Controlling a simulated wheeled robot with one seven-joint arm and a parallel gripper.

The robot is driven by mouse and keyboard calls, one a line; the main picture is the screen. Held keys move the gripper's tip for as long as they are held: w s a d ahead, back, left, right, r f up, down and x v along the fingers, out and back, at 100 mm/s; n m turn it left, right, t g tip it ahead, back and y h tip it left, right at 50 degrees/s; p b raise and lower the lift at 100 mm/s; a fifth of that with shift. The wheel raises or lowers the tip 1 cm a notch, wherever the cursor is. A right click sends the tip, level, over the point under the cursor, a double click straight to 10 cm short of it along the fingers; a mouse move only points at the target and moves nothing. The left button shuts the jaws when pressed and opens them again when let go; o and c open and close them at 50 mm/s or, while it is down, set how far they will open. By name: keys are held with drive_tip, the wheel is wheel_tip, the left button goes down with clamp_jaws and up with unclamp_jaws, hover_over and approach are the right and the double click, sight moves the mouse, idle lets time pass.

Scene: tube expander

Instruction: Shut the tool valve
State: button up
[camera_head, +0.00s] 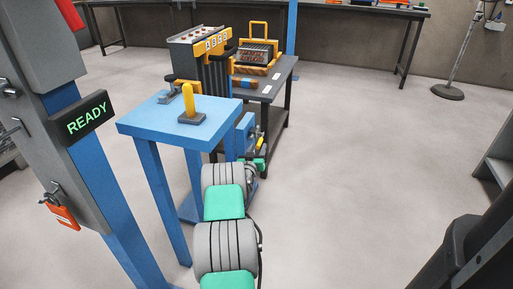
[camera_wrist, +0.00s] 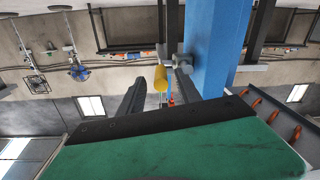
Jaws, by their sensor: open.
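A yellow valve handle (camera_wrist: 160,78) shows in the wrist view, next to a grey fitting (camera_wrist: 180,62) on a blue post (camera_wrist: 212,50). My gripper (camera_wrist: 158,88) is open, with a dark finger on either side of the handle in the picture. I cannot tell whether the handle is inside the grasp or beyond the fingertips. In the head view, my gripper (camera_head: 261,150) is at the right side of the blue stand (camera_head: 150,118), near a small yellow part (camera_head: 259,143). My arm partly hides this spot.
A yellow upright handle (camera_head: 187,102) stands on the blue stand's top. A dark bench (camera_head: 272,88) behind carries a machine lettered A B C D (camera_head: 205,50) and a yellow-framed rack (camera_head: 256,55). A READY sign (camera_head: 87,117) hangs at left.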

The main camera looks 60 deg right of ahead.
drive_tip(key=x, duration=0.2)
drive_tip(key=shift+d, duration=0.25)
drive_tip(key=shift+w, duration=0.1)
clamp_jaws()
idle(1.1)
